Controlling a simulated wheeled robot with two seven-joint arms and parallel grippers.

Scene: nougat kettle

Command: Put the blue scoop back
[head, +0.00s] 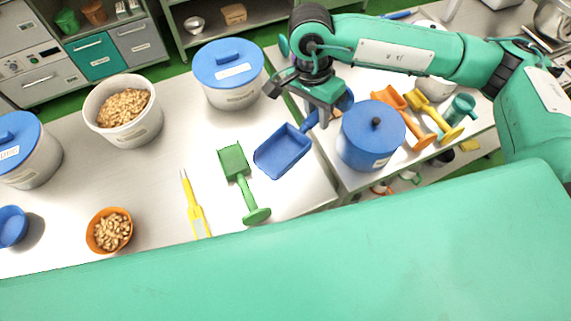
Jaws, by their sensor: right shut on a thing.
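The blue scoop (281,153) shows in the head view, with its pan over the right end of the left counter and its handle pointing up and right. My right gripper (324,112) is shut on the scoop's handle and partly hides it. The handle's end reaches over the gap toward the right counter. I cannot tell whether the pan touches the counter. An orange scoop (393,100) and a yellow scoop (432,112) lie side by side on the right counter. My left gripper is not in view.
A blue lidded pot (371,140) stands right of the blue scoop. A green scoop (240,177) and a yellow-handled tool (195,213) lie to its left. A blue-lidded tub (233,94) stands behind.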

